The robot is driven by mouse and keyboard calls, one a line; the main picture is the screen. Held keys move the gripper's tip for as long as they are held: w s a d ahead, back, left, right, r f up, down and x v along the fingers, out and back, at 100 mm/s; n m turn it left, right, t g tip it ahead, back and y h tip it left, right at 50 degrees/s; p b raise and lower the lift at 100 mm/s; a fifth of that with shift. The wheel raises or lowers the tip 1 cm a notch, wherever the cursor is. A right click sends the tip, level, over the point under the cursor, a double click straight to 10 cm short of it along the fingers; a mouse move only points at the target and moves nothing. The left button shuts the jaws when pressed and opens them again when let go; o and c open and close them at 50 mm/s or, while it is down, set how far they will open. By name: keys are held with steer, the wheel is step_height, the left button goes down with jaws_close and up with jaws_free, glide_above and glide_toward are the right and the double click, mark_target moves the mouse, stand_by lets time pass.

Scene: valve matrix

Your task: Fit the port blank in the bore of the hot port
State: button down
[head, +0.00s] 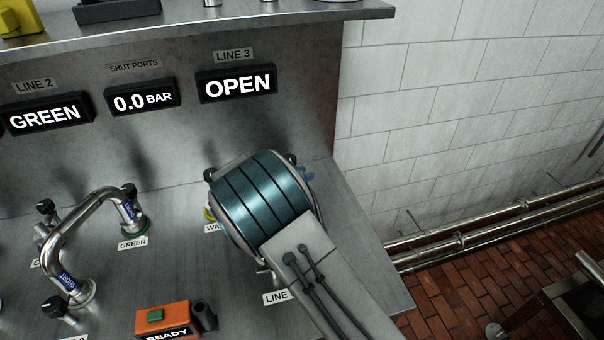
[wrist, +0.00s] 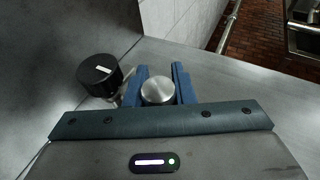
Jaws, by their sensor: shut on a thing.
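In the wrist view my gripper (wrist: 160,76) has its blue fingers shut on a round silver metal piece, the port blank (wrist: 158,91). Only its round end face shows; I cannot tell whether any of it is inside a bore. In the head view my arm's teal-banded wrist covers the right end of the bench and hides the blank. Only a bit of blue finger (head: 307,174) shows past it. I cannot make out the hot port or its bore in either view.
A black knob (wrist: 100,74) with a white mark stands close left of the fingers. A bent metal pipe (head: 85,235) and an orange box reading READY (head: 169,320) are on the bench (head: 205,270) to the left. Displays read GREEN, 0.0 BAR and OPEN (head: 237,84).

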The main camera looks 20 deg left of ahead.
steer(key=shift+f, duration=0.3)
steer(key=c, duration=1.1)
jaws_free()
steer(key=shift+c, duration=0.2)
steer(key=shift+r, duration=0.1)
steer(key=shift+s+a, duration=0.1)
steer(key=shift+s+a+r, duration=0.1)
steer(key=shift+s+a, duration=0.1)
steer(key=b+v, duration=0.1)
steer(key=v, duration=1.2)
steer(key=shift+s+d+b, duration=0.1)
steer(key=shift+d+b, duration=0.05)
steer(key=shift+b, duration=0.25)
